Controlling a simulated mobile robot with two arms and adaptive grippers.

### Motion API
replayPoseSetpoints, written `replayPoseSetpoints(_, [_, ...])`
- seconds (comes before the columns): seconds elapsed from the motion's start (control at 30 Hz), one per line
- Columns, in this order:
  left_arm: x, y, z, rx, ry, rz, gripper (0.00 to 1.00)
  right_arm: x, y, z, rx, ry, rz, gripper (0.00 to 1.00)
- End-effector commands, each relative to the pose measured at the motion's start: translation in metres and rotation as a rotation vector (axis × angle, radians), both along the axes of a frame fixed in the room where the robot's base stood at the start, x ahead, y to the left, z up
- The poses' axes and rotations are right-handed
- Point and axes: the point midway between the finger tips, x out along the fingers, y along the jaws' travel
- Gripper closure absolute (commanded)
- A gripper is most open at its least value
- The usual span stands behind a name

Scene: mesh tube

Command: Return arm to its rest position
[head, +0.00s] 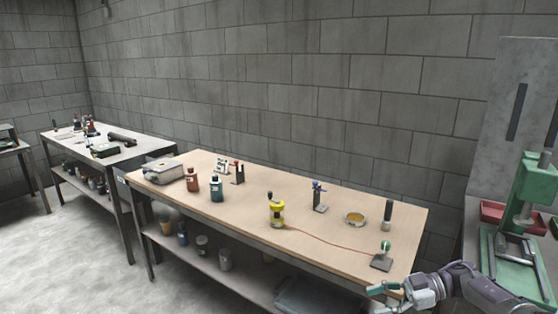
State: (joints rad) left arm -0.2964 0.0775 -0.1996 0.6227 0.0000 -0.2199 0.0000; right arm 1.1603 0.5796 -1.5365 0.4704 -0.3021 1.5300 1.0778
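My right gripper (381,297) is at the lower right, by the near right corner of the wooden-topped table. Its arm comes in from the right. The fingers look spread apart, and I see nothing between them. My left gripper and arm are out of view.
The wooden-topped table (340,246) carries a yellow container (277,213), with a red line running to a small stand with a green top (383,257). Also on it are a yellow dish (354,218), a dark cylinder (388,214), bottles (217,188) and a grey box (164,171). A green press (523,205) stands at right.

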Motion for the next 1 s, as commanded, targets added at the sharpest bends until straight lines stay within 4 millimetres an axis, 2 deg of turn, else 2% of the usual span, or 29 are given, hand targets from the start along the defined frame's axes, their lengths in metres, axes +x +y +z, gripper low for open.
replayPoseSetpoints(0.17, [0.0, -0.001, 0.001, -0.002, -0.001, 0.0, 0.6, 0.005, 0.03, -0.041, 0.06, -0.044, -0.098, 0.45])
replayPoseSetpoints(0.27, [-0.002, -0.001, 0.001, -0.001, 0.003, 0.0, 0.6, 0.007, 0.048, -0.073, 0.096, -0.072, -0.192, 0.45])
replayPoseSetpoints(0.37, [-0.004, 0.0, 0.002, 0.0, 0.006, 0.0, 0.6, 0.004, 0.066, -0.117, 0.119, -0.089, -0.329, 0.45])
replayPoseSetpoints(0.47, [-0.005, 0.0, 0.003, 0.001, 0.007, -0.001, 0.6, -0.009, 0.079, -0.178, 0.109, -0.081, -0.525, 0.45])
replayPoseSetpoints(0.53, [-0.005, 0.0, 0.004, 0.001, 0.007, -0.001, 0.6, -0.027, 0.08, -0.227, 0.065, -0.05, -0.679, 0.45])
replayPoseSetpoints(0.6, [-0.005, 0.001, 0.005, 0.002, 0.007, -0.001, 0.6, -0.052, 0.074, -0.274, -0.003, -0.004, -0.815, 0.45])
replayPoseSetpoints(0.67, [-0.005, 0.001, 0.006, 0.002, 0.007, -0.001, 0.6, -0.078, 0.068, -0.311, -0.07, 0.045, -0.911, 0.45])
replayPoseSetpoints(0.7, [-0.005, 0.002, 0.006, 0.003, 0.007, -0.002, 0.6, -0.098, 0.064, -0.334, -0.119, 0.081, -0.965, 0.45])
replayPoseSetpoints(0.77, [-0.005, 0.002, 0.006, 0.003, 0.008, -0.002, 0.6, -0.13, 0.056, -0.366, -0.195, 0.14, -1.038, 0.45])
replayPoseSetpoints(0.8, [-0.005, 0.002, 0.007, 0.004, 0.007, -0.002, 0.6, -0.153, 0.051, -0.386, -0.248, 0.182, -1.079, 0.45])
replayPoseSetpoints(0.87, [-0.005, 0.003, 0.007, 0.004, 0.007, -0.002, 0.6, -0.19, 0.045, -0.413, -0.327, 0.245, -1.129, 0.45])
replayPoseSetpoints(0.9, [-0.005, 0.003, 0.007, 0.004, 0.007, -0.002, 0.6, -0.216, 0.04, -0.43, -0.381, 0.291, -1.16, 0.45])
replayPoseSetpoints(0.97, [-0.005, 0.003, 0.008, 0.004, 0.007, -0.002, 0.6, -0.256, 0.034, -0.452, -0.459, 0.361, -1.195, 0.45])
replayPoseSetpoints(1.0, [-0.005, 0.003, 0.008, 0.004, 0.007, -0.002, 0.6, -0.283, 0.03, -0.465, -0.513, 0.407, -1.214, 0.45])
